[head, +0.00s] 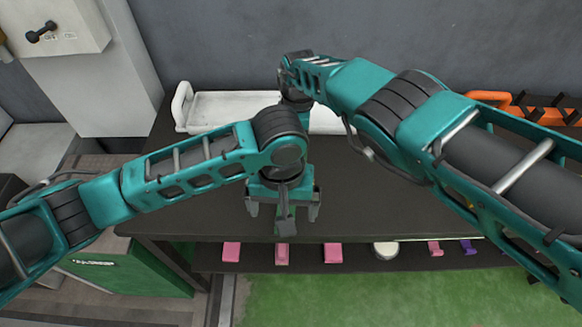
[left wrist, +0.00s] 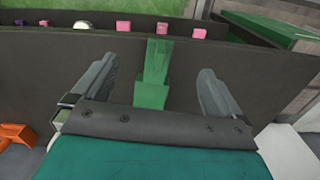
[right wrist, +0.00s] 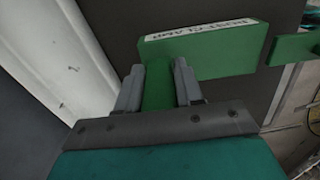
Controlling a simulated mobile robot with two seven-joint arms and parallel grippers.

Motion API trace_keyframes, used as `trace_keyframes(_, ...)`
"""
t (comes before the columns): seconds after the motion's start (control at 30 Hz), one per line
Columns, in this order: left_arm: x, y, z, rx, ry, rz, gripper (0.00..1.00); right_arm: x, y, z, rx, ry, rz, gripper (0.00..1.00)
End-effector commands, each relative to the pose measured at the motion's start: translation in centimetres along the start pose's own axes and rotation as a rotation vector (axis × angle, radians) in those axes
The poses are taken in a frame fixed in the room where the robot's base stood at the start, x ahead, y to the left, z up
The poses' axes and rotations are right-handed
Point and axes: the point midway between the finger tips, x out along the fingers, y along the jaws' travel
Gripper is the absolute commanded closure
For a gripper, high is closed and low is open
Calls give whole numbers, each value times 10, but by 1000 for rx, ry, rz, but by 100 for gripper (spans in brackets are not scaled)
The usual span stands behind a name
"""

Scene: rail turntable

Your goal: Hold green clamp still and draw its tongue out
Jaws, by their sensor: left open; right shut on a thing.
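The green clamp (right wrist: 205,50) shows in the right wrist view as a green block with a white lettered label. My right gripper (right wrist: 159,72) is shut on a green upright part of it. A separate-looking green piece (right wrist: 294,48) lies right of the block, with a dark gap between; whether they join is hidden. My left gripper (head: 283,213) is open over the table's front part. In the left wrist view a green piece (left wrist: 154,88) stands between the open fingers (left wrist: 160,70), with room on both sides. In the head view the arms hide most of the clamp.
The dark table (head: 225,220) is mostly bare. A white tray (head: 225,108) stands at its back. A lower front shelf holds pink blocks (head: 333,252), a white round thing (head: 386,250) and purple pieces (head: 468,246). An orange rack (head: 500,98) stands at the right.

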Motion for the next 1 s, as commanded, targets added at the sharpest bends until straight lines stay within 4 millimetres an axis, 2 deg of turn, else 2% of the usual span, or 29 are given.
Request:
trace_keyframes(0.2, -14, 0, 0, 0, 2, 1, 0, 0, 0, 0, 0, 1, -1, 100)
trace_keyframes(0.47, -16, 0, 0, 0, 1, 0, 0, 0, 0, 0, 0, 1, -1, 100)
trace_keyframes(0.5, -16, 0, 0, 0, 1, 0, 0, 0, 0, 0, 0, 1, -1, 62)
trace_keyframes(0.8, -15, 0, 0, 0, 1, 0, 0, 0, 0, 0, 0, 0, 0, 34)
trace_keyframes(1.0, -15, 0, 0, 0, 1, 0, 0, 0, 0, 0, 0, 0, 0, 34)
